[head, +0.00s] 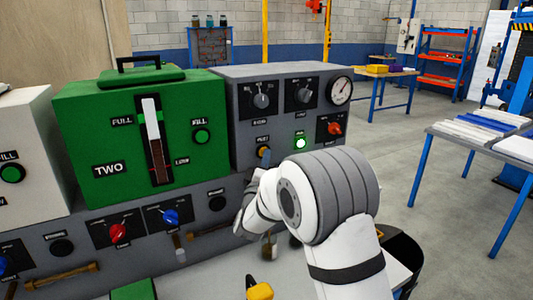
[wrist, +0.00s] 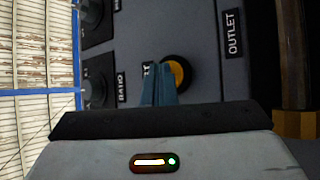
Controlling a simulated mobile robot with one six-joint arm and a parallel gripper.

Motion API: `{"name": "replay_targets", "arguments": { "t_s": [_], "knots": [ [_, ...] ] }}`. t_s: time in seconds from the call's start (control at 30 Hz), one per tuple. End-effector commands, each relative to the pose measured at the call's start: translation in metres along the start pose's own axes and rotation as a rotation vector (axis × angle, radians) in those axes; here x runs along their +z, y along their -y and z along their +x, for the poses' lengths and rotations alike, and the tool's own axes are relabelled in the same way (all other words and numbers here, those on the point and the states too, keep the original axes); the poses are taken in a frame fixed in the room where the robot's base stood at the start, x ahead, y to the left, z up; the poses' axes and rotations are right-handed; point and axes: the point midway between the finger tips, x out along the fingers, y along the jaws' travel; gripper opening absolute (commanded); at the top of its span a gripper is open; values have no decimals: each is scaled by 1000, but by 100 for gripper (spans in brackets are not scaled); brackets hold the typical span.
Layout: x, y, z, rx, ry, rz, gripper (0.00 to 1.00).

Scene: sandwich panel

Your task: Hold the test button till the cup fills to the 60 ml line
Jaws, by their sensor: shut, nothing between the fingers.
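The yellow-orange test button (wrist: 178,72) sits in a dark ring on the grey panel in the wrist view. Its label is partly hidden by my fingers. My gripper (wrist: 158,85) is shut and empty, its blue fingertips overlapping the button's edge; I cannot tell whether they touch or press it. In the head view my gripper (head: 263,160) is at the lower left of the grey control box (head: 240,110), mostly behind my white arm. An OUTLET label (wrist: 233,35) shows beside the button in the wrist view. I cannot make out the cup or its 60 ml line.
A green tank (head: 90,130) marked TWO, with a level gauge (head: 155,140), stands left of the grey box. A lit green button (head: 300,143), knobs and a round dial (head: 340,91) are on the box. Red (head: 117,231) and blue (head: 170,217) knobs sit below the tank.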

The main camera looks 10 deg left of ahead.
Motion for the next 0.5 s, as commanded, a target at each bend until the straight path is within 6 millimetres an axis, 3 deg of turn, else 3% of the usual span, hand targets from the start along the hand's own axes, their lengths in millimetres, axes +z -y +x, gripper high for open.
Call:
{"name": "replay_targets", "arguments": {
  "t_s": [0.5],
  "knots": [
    [6, -5, -9, 0, 0, 0, 0]
  ]
}}
